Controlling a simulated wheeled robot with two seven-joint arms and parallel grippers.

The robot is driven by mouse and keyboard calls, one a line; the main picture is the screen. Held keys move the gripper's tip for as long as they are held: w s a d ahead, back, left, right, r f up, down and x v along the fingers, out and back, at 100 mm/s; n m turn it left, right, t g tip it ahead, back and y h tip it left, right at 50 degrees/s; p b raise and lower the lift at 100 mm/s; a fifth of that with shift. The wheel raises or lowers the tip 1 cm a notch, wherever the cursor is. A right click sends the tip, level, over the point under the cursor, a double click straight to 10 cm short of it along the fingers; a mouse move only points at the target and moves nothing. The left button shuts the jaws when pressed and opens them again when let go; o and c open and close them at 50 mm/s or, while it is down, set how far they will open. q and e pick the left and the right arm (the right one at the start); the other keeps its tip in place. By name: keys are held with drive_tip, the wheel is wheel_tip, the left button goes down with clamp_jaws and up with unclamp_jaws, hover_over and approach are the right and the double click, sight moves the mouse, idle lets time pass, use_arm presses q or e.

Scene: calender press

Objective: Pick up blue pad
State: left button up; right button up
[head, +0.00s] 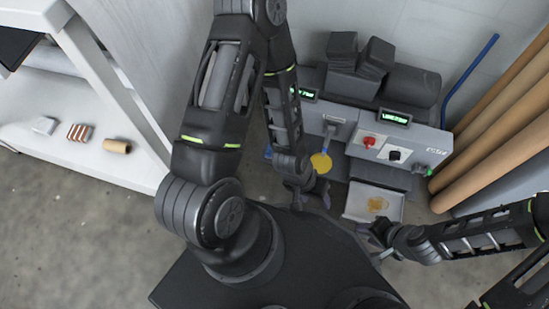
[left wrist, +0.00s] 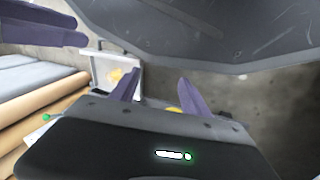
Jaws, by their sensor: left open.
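A small patch of blue (head: 268,153), possibly the blue pad, shows at the floor beside the press; my left arm hides most of it, so its shape is unclear. My left gripper (head: 308,196) is low in front of the press, to the right of and nearer than that patch. In the left wrist view its two purple fingers (left wrist: 160,92) are apart, with no blue pad visible between them. My right gripper (head: 372,240) is near the tray's front right; its purple fingers (left wrist: 45,25) show apart at the upper left of the left wrist view.
The grey press (head: 345,125) has red and black knobs. A yellow disc (head: 321,163) hangs in front of it. A white tray (head: 358,214) holds a yellow-brown stain or piece. Brown rolls (head: 500,130) lean at right. A white shelf (head: 70,160) with small items stands left.

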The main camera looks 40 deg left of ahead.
use_arm(q)
drive_tip(key=w+a+f+m, duration=0.1)
drive_tip(key=w+a+m, duration=0.2)
drive_tip(key=a+m, duration=0.3)
drive_tip(key=w+a+f+m+y, duration=0.1)
drive_tip(key=w+a+m, duration=0.3)
drive_tip(key=a, duration=0.6)
drive_tip(key=w+a+f+m, duration=0.2)
drive_tip(key=w+a+m, duration=0.1)
drive_tip(key=a+m, duration=0.4)
drive_tip(key=shift+w+a+f+m+t, duration=0.15)
drive_tip(key=shift+w+a+m, duration=0.05)
drive_tip(key=shift+a, duration=0.25)
drive_tip(key=shift+w+a+f+m+t, duration=0.15)
drive_tip(key=shift+a+m, duration=0.05)
drive_tip(key=shift+a, duration=0.2)
drive_tip(key=shift+w+a+r+p, duration=0.15)
drive_tip(key=shift+w+r+p, duration=0.05)
drive_tip(key=shift+p, duration=0.1)
use_arm(e)
drive_tip(key=shift+f, duration=0.5)
